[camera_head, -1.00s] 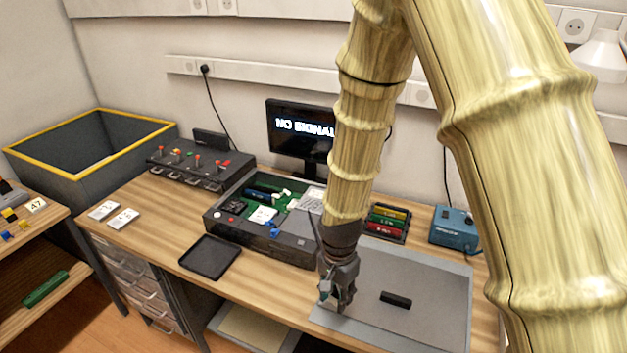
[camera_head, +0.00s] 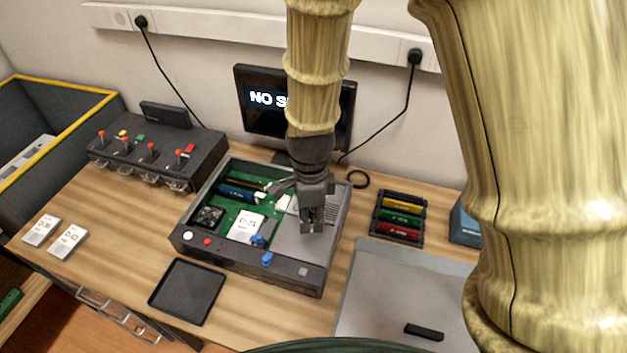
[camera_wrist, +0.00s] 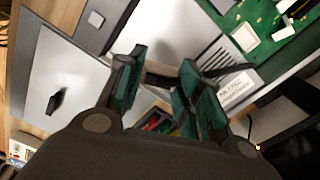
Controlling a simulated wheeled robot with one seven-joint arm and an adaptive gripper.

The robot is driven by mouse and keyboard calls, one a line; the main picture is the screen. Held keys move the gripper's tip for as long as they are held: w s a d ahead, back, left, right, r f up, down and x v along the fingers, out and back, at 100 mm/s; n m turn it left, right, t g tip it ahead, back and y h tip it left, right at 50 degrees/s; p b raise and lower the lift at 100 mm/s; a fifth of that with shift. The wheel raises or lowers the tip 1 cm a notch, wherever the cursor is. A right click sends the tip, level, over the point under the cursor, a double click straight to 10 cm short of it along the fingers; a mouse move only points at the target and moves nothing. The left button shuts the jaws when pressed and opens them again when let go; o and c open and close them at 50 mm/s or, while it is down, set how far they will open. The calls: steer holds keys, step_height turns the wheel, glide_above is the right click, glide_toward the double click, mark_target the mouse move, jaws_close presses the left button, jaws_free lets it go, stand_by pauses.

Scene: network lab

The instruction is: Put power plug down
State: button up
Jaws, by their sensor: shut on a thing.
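My gripper (camera_head: 312,226) is over the right part of the open computer case (camera_head: 290,268), above its grey panel. In the wrist view my gripper (camera_wrist: 162,78) has its green-lined fingers around a dark, narrow piece (camera_wrist: 159,76), likely the power plug. A dark strip runs from it to the right, over the case. Most of the held piece is hidden by the fingers, and the head view does not show it clearly. I cannot tell whether it touches the case.
A grey mat (camera_head: 385,290) with a small black block (camera_head: 424,332) lies at right. A rack of coloured modules (camera_head: 400,218), a monitor (camera_head: 262,118), a switch box (camera_head: 160,158) and an empty black tray (camera_head: 188,290) surround the case.

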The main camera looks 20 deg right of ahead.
steer(key=w+d+p, duration=0.1)
steer(key=w, duration=0.2)
steer(key=w+d+p, duration=0.1)
steer(key=w+d, duration=0.1)
steer(key=w, duration=0.2)
steer(key=w+d+f+p, duration=0.1)
steer(key=w+d, duration=0.1)
steer(key=w, duration=0.2)
steer(key=shift+f, duration=0.1)
steer(key=shift+w+d, duration=0.15)
steer(key=shift+d, duration=0.05)
steer(key=shift+s+d+r+p, duration=0.1)
steer(key=shift+s+r+p, duration=0.2)
steer(key=shift+s, duration=0.05)
steer(key=shift+w+f+p, duration=0.25)
steer(key=shift+f, duration=0.35)
steer(key=shift+w+f+p, duration=0.2)
steer(key=shift+f+p, duration=0.05)
steer(key=shift+f, duration=0.35)
steer(key=shift+s+f+p, duration=0.2)
steer(key=shift+f+p, duration=0.1)
steer(key=shift+f, duration=0.45)
steer(key=shift+f, duration=0.55)
steer(key=o, duration=0.9)
